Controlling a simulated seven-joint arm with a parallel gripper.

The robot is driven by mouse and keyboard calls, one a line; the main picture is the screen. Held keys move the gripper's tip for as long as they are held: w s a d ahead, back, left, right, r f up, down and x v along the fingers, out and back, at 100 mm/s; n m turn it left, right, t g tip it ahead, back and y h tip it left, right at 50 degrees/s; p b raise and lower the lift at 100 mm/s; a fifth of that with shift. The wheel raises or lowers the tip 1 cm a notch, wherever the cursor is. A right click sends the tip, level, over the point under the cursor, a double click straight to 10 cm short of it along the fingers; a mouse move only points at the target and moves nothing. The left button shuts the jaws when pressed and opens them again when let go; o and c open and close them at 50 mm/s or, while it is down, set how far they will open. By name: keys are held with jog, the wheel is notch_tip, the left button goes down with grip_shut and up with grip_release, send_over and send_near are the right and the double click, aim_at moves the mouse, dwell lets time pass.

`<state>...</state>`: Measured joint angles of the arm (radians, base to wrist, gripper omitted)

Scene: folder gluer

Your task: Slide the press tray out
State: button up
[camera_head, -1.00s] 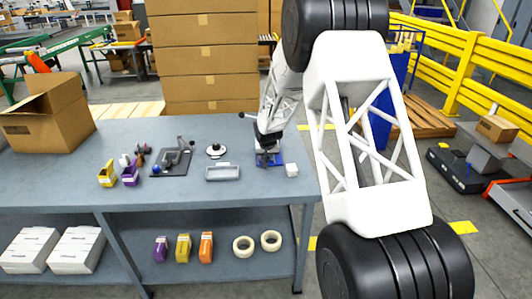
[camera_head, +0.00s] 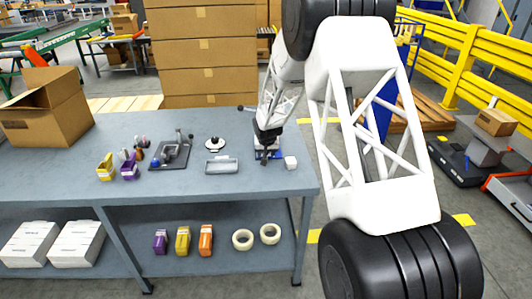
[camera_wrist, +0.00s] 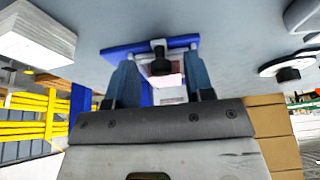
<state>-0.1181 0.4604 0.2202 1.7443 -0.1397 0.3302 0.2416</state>
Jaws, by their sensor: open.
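The press has a blue base (camera_head: 262,155), which stands near the right end of the workbench, mostly hidden behind my gripper. In the wrist view its blue plate (camera_wrist: 122,49) lies across the top. A black knob (camera_wrist: 160,64), apparently the press tray's handle, shows near the plate's middle, with a pale part behind it. My gripper (camera_wrist: 162,82) is open, with one finger on each side of the knob and visible gaps between. In the head view my gripper (camera_head: 268,150) is at the press. Whether the tray has slid at all cannot be told.
A white block (camera_head: 290,162) sits right of the press, and a grey tray (camera_head: 221,166) and a round black-and-white piece (camera_head: 214,144) sit left. A clamp fixture (camera_head: 172,152) is farther left. Stacked cartons (camera_head: 205,60) stand behind the workbench (camera_head: 240,188).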

jog(key=shift+r, duration=0.1)
jog(key=v, duration=0.7)
jog(key=shift+s+r, duration=0.2)
jog(key=shift+r, duration=0.05)
dwell(0.5)
jog(key=s+d+r, duration=0.4)
jog(key=s+r, duration=0.6)
jog(key=s, duration=0.3)
jog(key=s+d+r, duration=0.3)
jog(key=s+r, duration=0.6)
jog(key=s, duration=0.5)
jog(key=s+d+r+g, duration=0.1)
jog(key=s, duration=1.4)
jog(key=s+d+r, duration=0.1)
jog(key=s+d, duration=0.1)
jog(key=s, duration=1.4)
jog(key=shift+s+d+g, duration=0.2)
jog(key=shift+g, duration=0.2)
